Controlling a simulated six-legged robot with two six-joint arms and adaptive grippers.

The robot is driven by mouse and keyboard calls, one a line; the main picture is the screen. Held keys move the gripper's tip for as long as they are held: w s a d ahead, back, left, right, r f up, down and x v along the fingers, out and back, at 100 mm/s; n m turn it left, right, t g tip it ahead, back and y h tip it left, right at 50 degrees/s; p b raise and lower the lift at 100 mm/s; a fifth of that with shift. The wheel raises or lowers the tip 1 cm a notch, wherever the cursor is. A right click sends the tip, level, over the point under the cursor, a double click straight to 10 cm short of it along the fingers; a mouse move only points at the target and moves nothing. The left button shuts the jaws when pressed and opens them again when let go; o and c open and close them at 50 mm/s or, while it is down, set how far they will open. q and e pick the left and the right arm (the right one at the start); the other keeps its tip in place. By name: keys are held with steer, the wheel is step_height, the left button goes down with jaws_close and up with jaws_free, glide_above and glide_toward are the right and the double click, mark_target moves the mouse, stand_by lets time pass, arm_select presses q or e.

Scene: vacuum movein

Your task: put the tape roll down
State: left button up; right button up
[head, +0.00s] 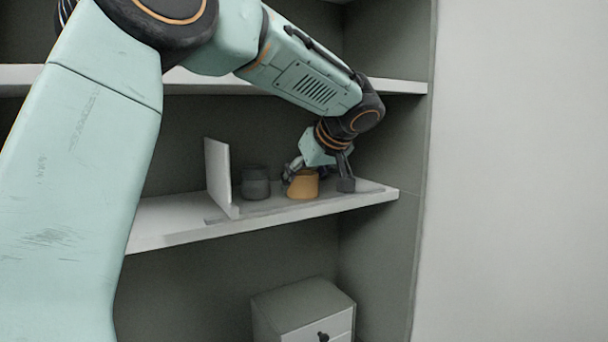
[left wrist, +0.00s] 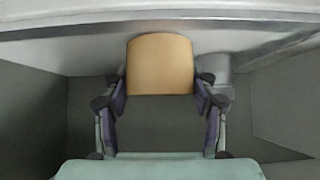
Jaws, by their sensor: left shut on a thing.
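The tape roll (head: 302,186) is orange-tan and sits between the fingers of my left gripper (head: 318,178), at the right end of the middle shelf (head: 165,222). My left gripper is shut on it. In the left wrist view the tape roll (left wrist: 160,64) shows between the two fingertips of the left gripper (left wrist: 157,84). The roll is at the shelf surface, but I cannot tell whether it rests on it. My right gripper is not in view.
A dark grey jar (head: 255,184) stands just left of the roll. A white upright divider (head: 219,175) stands left of the jar. A small drawer cabinet (head: 303,308) stands below. The shelf left of the divider looks bare.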

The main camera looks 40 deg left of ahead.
arm_select(q)
steer(key=shift+a+f, duration=0.4)
steer(key=shift+f, duration=0.05)
steer(key=shift+d, duration=0.5)
steer(key=o, duration=1)
steer(key=shift+d+r, duration=0.1)
steer(key=shift+r, duration=0.05)
steer(key=o, duration=0.3)
steer(key=shift+a, duration=0.45)
steer(key=shift+d+r, duration=0.1)
steer(key=shift+d, duration=0.25)
steer(key=b+v, duration=0.1)
steer(key=v, duration=1)
steer(key=shift+s+d+r, duration=0.1)
steer(key=shift+d+r, duration=0.1)
steer(key=shift+a, duration=0.1)
